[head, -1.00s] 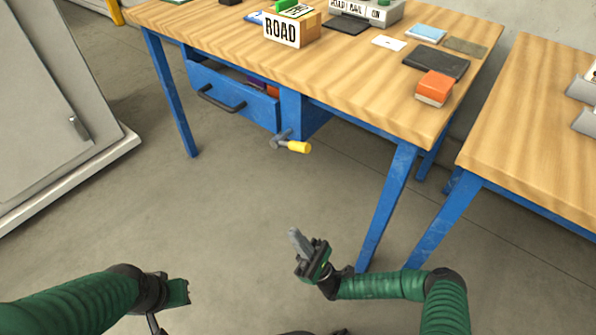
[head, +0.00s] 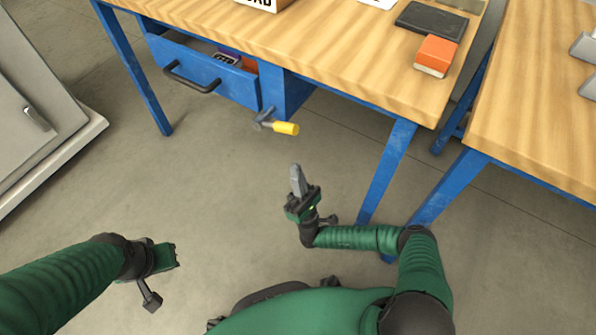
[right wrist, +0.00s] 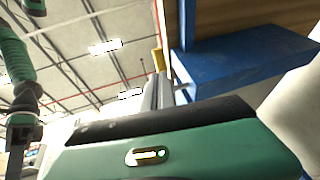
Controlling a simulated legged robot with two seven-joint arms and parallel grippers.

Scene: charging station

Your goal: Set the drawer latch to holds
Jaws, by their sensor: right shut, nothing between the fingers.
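The drawer latch is a grey metal fitting with a yellow handle (head: 285,128), beside the blue drawer under the wooden bench. The handle points to the right. The blue drawer (head: 205,80) stands a little open, with items visible inside. My right gripper (head: 296,170) is shut and empty, below the latch and apart from it, fingers pointing up toward the bench. In the right wrist view a yellow piece (right wrist: 158,60) shows beyond the grey fingers (right wrist: 157,92). My left gripper (head: 175,255) is at the lower left, far from the latch; its fingers are not clear.
The wooden bench (head: 330,60) has blue legs; one front leg (head: 388,170) stands right of my right gripper. A second bench (head: 540,130) is at the right. A grey cabinet (head: 40,110) stands at the left. The floor between is clear.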

